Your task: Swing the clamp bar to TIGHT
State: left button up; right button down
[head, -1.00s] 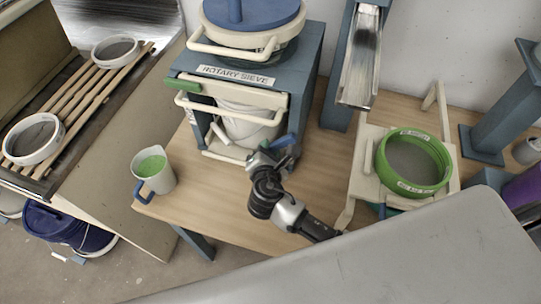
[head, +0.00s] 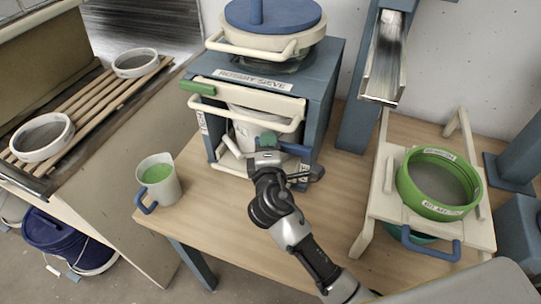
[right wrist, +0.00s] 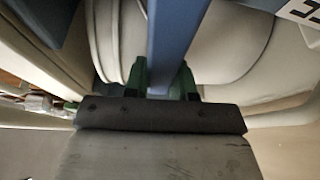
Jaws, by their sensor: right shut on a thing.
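The clamp bar (head: 297,150) is a blue bar low on the front of the rotary sieve (head: 262,76), a blue-grey stand with a cream and blue drum on top. It shows to the right of my right gripper (head: 267,143). In the right wrist view the blue bar (right wrist: 176,40) runs between the green fingertips of my right gripper (right wrist: 163,82), which is shut on it. A pale bucket (head: 248,135) stands inside the stand, behind the gripper. My left gripper is not in view.
A jug of green glaze (head: 158,181) stands at the table's left front. A green-rimmed sieve (head: 440,184) rests on a cream stand (head: 380,190) at the right. A metal chute (head: 386,65) is behind. Bare tabletop (head: 225,215) lies in front of the rotary sieve.

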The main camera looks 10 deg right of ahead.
jog(key=shift+r+m+b, duration=0.4)
jog(key=shift+m, duration=0.1)
jog(key=c, duration=0.9)
grip_release()
jog(key=shift+s, duration=0.1)
jog(key=shift+b+v, duration=0.85)
jog(key=shift+v, duration=4.45)
jog(key=shift+f, duration=0.2)
